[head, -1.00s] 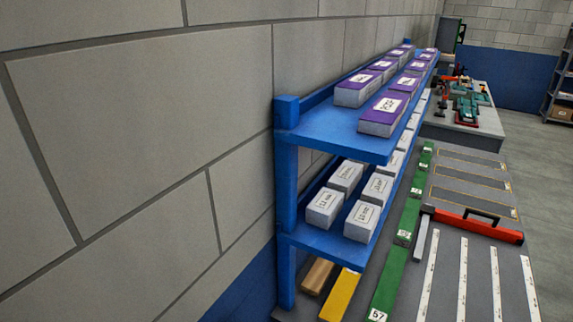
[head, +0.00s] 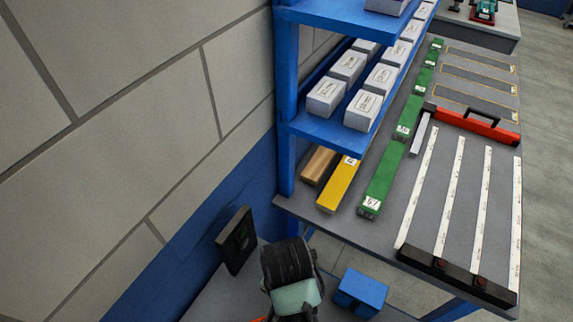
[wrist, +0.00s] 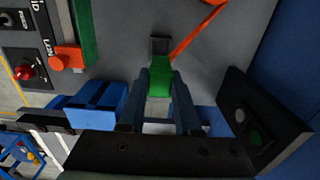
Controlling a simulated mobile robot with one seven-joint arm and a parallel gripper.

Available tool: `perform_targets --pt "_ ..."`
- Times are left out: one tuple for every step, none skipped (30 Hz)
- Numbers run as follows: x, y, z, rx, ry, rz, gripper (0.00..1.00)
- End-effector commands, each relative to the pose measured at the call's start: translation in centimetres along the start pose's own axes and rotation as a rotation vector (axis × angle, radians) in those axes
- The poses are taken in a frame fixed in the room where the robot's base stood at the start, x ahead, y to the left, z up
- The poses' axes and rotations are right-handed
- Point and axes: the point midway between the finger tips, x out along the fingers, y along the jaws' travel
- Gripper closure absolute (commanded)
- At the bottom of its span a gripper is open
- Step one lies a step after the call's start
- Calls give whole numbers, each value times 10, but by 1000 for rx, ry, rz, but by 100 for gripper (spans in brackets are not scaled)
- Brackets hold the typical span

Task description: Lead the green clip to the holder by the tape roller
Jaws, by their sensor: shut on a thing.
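In the wrist view my gripper (wrist: 165,98) is shut on the green clip (wrist: 158,84), which sits between its dark fingers. A dark grey piece (wrist: 159,46) lies just beyond the clip, and an orange lead (wrist: 194,34) runs from near it toward the upper right. A blue notched block (wrist: 97,98) lies to the left of the fingers; a blue block (head: 360,290) also stands low in the head view. I cannot make out for certain which thing is the holder or the tape roller. The clip is not visible in the head view.
A black box with round buttons (wrist: 262,125) is right of my gripper. A panel with a red knob (wrist: 24,72) and an orange block (wrist: 68,58) are at the left. In the head view a bench (head: 385,222) carries green and yellow bars below a blue shelf (head: 335,130).

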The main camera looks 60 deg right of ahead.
Motion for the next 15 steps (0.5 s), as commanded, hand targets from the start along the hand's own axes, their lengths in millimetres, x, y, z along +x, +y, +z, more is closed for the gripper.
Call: perform_targets --pt "0 0 0 0 0 0 100" --pt "0 0 0 0 0 0 100" --pt "0 0 0 0 0 0 100" --pt "0 0 0 0 0 0 100" --pt "0 0 0 0 0 0 100" --pt "0 0 0 0 0 0 100" --pt "0 0 0 0 0 0 100" --pt "-1 0 0 0 0 0 100" --pt "-2 0 0 0 0 0 100" --pt "-2 0 0 0 -1 0 100" --pt "-4 0 0 0 -1 1 100" --pt "-5 0 0 0 -1 1 100" --pt "-6 0 0 0 -1 1 100" --pt "-8 0 0 0 -1 1 100" --pt "-9 0 0 0 -1 1 100"
